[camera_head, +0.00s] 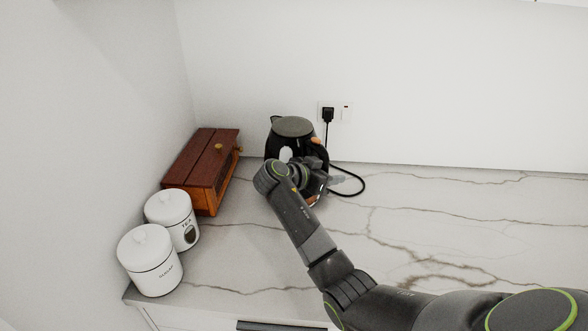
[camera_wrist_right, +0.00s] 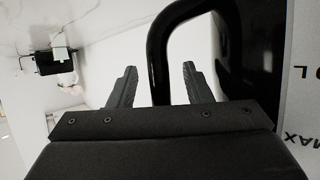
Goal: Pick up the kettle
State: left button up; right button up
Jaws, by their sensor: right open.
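The black kettle (camera_head: 292,128) with a grey lid stands upright on the counter near the back wall. My right arm covers its lower front in the head view. My right gripper (camera_head: 331,180) is at the kettle's right side, mostly hidden behind its own wrist. In the right wrist view the gripper (camera_wrist_right: 159,68) is open. The kettle's black looped handle (camera_wrist_right: 159,45) shows between the two fingers, with gaps on both sides. The kettle's body with "MAX" lettering (camera_wrist_right: 300,137) is at the right edge. My left gripper is not in view.
A brown wooden box (camera_head: 203,165) stands left of the kettle. White tea (camera_head: 168,211) and sugar (camera_head: 146,254) canisters stand at the front left. A black cord (camera_head: 362,182) runs to a wall plug (camera_head: 328,114). The marble counter (camera_head: 480,220) is clear on the right.

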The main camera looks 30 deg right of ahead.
jog(key=shift+d, duration=0.15)
jog(key=shift+c, duration=0.2)
grip_shut()
dwell(1.1)
jog(key=shift+w+r, duration=0.15)
jog(key=shift+w, duration=0.05)
